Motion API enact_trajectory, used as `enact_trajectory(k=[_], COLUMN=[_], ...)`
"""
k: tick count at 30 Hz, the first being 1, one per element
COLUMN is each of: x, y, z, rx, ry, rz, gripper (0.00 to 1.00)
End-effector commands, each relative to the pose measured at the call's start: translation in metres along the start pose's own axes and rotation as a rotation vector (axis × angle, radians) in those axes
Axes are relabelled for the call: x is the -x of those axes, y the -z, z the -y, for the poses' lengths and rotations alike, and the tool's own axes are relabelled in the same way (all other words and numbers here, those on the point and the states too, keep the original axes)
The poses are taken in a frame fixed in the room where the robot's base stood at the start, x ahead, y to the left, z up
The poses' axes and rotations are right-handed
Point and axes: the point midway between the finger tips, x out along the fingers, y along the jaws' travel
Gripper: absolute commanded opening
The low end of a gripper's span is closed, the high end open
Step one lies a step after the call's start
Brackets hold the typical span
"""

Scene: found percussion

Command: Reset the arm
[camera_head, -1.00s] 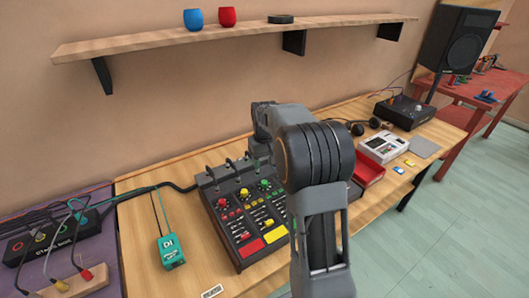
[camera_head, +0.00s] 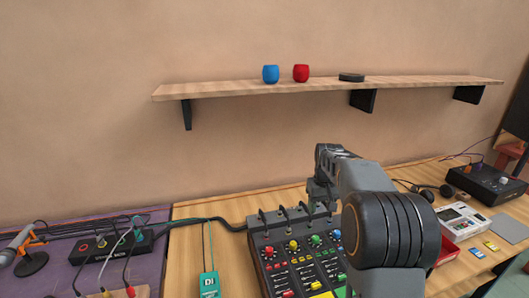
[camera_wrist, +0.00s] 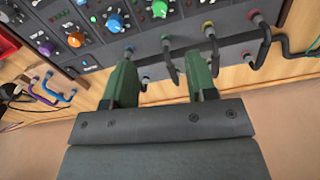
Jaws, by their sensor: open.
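My gripper (camera_wrist: 162,75) shows in the wrist view as two green fingers standing apart, with nothing held between them. Behind them is the back edge of the mixer with its plugs and cables; I cannot tell how far it is from the fingers. In the head view my arm reaches over the right part of the mixer (camera_head: 283,262), hiding some of it. The fingers are not clear in the head view.
A wall shelf (camera_head: 225,89) above holds a blue cup (camera_head: 271,74), a red cup (camera_head: 301,73) and a dark disc (camera_head: 351,77). A teal DI box (camera_head: 209,285) lies left of the mixer. A white device (camera_head: 461,219) and black box (camera_head: 488,183) lie right.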

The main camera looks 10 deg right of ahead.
Motion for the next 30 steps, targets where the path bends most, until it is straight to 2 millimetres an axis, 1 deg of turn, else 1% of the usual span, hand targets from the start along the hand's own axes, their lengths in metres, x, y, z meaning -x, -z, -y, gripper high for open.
enact_trajectory(k=[2, 3, 5, 8, 9, 15, 18, 19, 21, 24, 26, 30], x=[-0.015, -0.023, -0.028, -0.027, -0.024, -0.015, -0.014, -0.013, -0.011, -0.007, -0.003, 0.008], y=[-0.004, -0.011, -0.025, -0.058, -0.075, -0.153, -0.184, -0.192, -0.207, -0.221, -0.225, -0.225], z=[0.001, 0.002, 0.007, 0.024, 0.033, 0.070, 0.083, 0.086, 0.092, 0.098, 0.101, 0.105], rx=[-0.028, -0.041, -0.062, -0.081, -0.086, -0.072, -0.051, -0.043, -0.025, -0.001, 0.010, 0.027], ry=[0.002, 0.003, 0.004, 0.001, 0.000, -0.001, 0.002, 0.003, 0.005, 0.007, 0.009, 0.012], rz=[0.006, 0.015, 0.015, -0.008, -0.024, -0.117, -0.162, -0.175, -0.202, -0.236, -0.257, -0.299], gripper=[0.52, 0.52, 0.52, 0.52, 0.52, 0.52, 0.52, 0.52, 0.52, 0.52, 0.52, 0.52])
